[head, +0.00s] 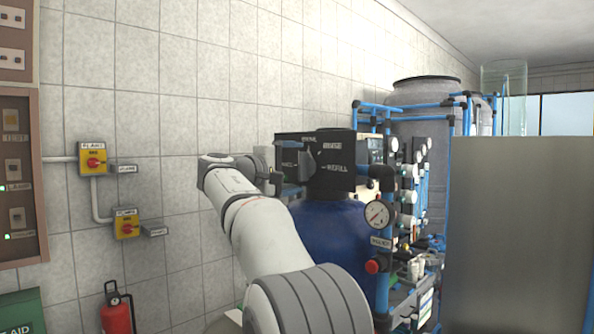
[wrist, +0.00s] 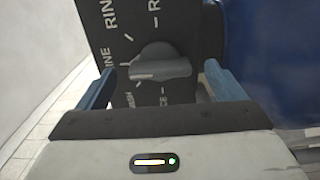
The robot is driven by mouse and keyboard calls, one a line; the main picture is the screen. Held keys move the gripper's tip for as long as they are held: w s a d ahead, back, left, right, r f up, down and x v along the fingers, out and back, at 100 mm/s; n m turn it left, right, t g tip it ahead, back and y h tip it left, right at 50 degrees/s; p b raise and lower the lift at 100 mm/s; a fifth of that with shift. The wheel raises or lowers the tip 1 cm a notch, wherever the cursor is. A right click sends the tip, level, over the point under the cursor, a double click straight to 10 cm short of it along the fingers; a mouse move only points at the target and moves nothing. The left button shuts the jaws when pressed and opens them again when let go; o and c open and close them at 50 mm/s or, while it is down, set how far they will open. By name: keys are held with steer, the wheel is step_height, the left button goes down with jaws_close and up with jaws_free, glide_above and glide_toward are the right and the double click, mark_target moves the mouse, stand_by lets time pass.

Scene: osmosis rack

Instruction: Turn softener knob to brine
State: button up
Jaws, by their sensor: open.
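The softener knob (wrist: 160,63) is a dark grey bar knob on a black dial panel (wrist: 120,18). In the wrist view its bar lies roughly level across the picture, with white tick marks and partly hidden lettering around it. My gripper (wrist: 158,82) is open, with one blue finger on each side of the knob and visible gaps to it. I cannot tell how deep the fingers reach. In the head view the black softener head (head: 336,178) sits on the blue tank (head: 335,228), and my gripper (head: 292,166) is at its left face; the knob there is hard to make out.
A large grey panel (head: 520,235) fills the right side. Two yellow switch boxes with red knobs (head: 93,160) are on the tiled wall at left. A fire extinguisher (head: 116,312) stands below them.

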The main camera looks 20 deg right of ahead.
steer(key=b+v, duration=0.1)
steer(key=v, duration=0.5)
steer(key=shift+a, duration=0.2)
steer(key=s+f+n+y, duration=0.1)
steer(key=s+f+y, duration=0.4)
steer(key=f, duration=0.6)
steer(key=s+a+f+m+g+y, duration=0.1)
steer(key=s+a+f+y, duration=0.2)
steer(key=s+f, duration=0.6)
steer(key=s+a+f+m+g+y, duration=0.1)
steer(key=s+a+f+y, duration=0.3)
steer(key=s+f, duration=0.5)
steer(key=s+a+f+m+g+y, duration=0.1)
steer(key=s+a+f+m+y, duration=0.2)
steer(key=s+f, duration=0.6)
step_height(320, 180, down, 5)
steer(key=shift+s+a+f+y, duration=0.15)
steer(key=shift+a+f+y, duration=0.1)
steer(key=shift+a+y, duration=0.6)
steer(key=shift+d, duration=0.15)
steer(key=shift+c, duration=0.3)
